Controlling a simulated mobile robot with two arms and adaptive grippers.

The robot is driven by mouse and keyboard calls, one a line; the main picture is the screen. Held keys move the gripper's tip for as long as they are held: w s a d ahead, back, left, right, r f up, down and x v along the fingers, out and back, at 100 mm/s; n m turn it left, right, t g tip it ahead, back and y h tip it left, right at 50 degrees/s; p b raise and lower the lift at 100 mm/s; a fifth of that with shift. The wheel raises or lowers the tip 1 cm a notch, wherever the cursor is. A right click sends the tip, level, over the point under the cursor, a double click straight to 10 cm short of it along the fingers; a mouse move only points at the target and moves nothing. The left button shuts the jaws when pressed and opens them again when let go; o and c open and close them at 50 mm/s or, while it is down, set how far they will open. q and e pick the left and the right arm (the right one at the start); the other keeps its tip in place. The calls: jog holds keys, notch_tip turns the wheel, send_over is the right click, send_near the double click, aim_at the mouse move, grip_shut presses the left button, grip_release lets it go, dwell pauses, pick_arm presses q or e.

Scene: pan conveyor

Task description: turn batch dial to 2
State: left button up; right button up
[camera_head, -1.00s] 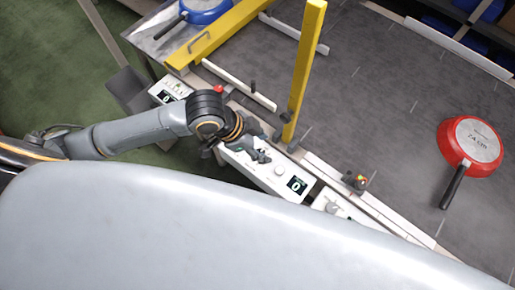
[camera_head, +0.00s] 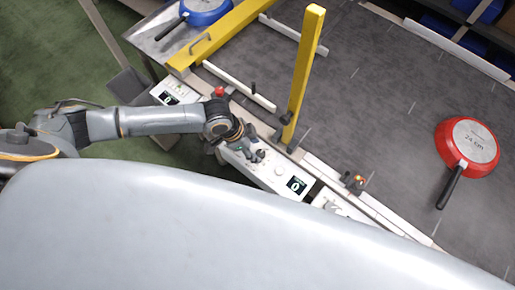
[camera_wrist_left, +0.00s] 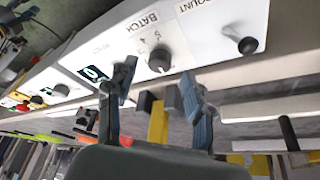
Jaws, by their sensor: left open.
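The batch dial (camera_wrist_left: 160,60) is a dark round knob on a white panel, under the printed word BATCH in the left wrist view. A lit display beside it (camera_wrist_left: 93,73) shows too; in the head view the display (camera_head: 296,185) reads 0. The white panel (camera_head: 267,173) carries a knob (camera_head: 279,171) near that display. My left gripper (camera_wrist_left: 158,92) is open, its two fingers spread below the dial, with nothing between them that I can see held. In the head view the left gripper (camera_head: 256,155) is over the panel's left part. The right gripper is not in view.
A second dark knob (camera_wrist_left: 247,44) sits by the label COUNT. A yellow post (camera_head: 304,75) rises close behind the panel. A red button (camera_head: 219,92) is left of it. A red pan (camera_head: 468,146) lies upside down on the grey conveyor (camera_head: 385,100); a blue pan (camera_head: 205,10) is at the back left.

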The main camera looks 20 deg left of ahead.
aim_at(260, 154)
pick_arm(q)
jog(key=shift+x, duration=1.45)
jog(key=shift+c, duration=0.4)
grip_shut()
